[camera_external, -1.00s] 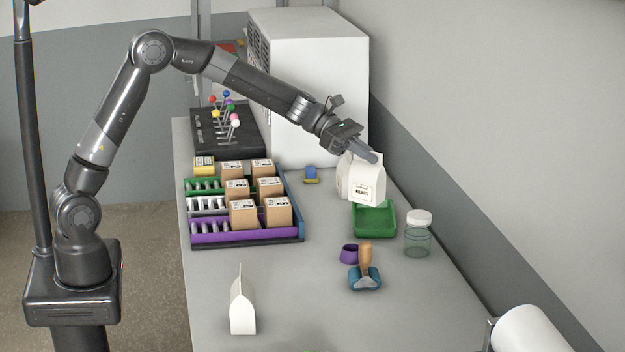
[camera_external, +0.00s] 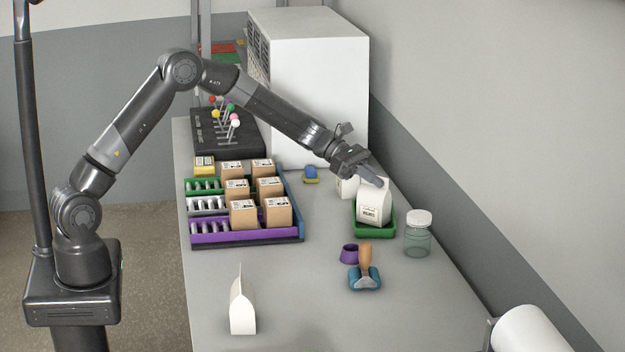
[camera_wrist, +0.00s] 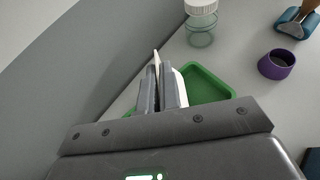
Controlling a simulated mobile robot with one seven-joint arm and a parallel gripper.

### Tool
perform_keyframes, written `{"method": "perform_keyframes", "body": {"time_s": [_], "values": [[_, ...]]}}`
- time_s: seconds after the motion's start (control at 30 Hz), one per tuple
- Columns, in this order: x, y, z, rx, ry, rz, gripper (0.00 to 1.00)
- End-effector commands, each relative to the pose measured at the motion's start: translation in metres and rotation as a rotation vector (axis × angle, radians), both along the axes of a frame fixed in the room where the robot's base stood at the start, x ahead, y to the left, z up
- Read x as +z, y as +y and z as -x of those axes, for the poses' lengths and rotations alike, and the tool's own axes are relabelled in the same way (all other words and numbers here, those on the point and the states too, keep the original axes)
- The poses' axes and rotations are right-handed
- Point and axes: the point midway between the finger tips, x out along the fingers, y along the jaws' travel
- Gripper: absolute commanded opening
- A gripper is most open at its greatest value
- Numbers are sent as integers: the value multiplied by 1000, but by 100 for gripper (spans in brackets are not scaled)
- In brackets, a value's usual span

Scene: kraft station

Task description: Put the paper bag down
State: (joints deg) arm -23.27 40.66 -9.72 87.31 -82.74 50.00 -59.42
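A white paper bag with a printed label (camera_external: 373,207) is upright in my gripper (camera_external: 368,172). My fingers are closed on its folded top, and a thin white edge of it shows between them in the wrist view (camera_wrist: 157,62). The bag's lower end is within the outline of the green tray (camera_external: 388,232); I cannot tell whether it touches the tray floor. The tray also shows in the wrist view (camera_wrist: 212,84), partly hidden by the fingers.
Another white bag (camera_external: 347,188) stands just behind, and one more (camera_external: 243,308) at the front left. A clear jar with a white lid (camera_external: 418,238) is close to the tray's right. A purple ring (camera_external: 349,254) and a wooden-handled tool (camera_external: 365,262) are in front.

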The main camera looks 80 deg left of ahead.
Motion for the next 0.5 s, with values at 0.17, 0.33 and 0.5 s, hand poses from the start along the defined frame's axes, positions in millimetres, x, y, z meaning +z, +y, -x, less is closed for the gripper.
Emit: {"method": "perform_keyframes", "body": {"time_s": [0.17,0.33,0.5], "values": [[0,0,0,0,-1,0,0],[-3,0,0,0,0,0,10],[-3,0,0,0,0,0,24]]}}
